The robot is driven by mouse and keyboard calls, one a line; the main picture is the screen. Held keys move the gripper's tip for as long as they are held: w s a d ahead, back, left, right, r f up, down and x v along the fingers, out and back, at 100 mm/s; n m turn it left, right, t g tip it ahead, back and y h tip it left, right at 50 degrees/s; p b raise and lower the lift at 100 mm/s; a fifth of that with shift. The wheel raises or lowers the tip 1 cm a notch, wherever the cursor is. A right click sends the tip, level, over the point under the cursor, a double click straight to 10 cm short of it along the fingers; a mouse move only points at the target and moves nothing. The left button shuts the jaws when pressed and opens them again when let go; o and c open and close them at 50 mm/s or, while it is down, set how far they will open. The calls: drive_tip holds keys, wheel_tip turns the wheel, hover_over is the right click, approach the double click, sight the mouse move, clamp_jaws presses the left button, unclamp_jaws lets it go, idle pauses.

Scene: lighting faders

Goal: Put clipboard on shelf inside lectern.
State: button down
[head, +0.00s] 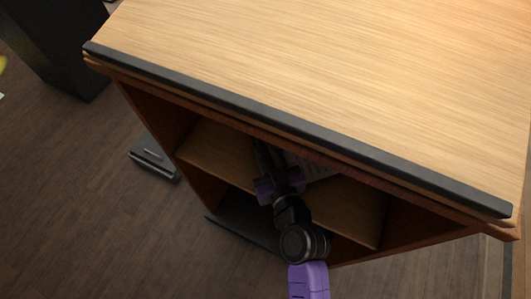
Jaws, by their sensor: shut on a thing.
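The lectern (330,70) fills the upper right of the head view, with a light wood top and a dark front lip. Its open front shows the inner shelf (215,150). My gripper (268,165) reaches into the opening, above the shelf, and its fingers are in shadow. The rest of the clipboard is hidden by the lectern top and my gripper. I cannot tell whether the clipboard touches the shelf.
The lectern's overhanging lip (300,127) lies close above my gripper. A lower dark compartment is below the shelf. A dark flat object (153,157) is on the wooden floor left of the lectern. A black box-like thing (62,45) stands at upper left. Floor at lower left is clear.

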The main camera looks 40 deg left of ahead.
drive_tip(key=shift+f, duration=0.15)
drive_tip(key=c, duration=1.3)
unclamp_jaws()
drive_tip(key=shift+s+d, duration=0.1)
drive_tip(key=v, duration=1.2)
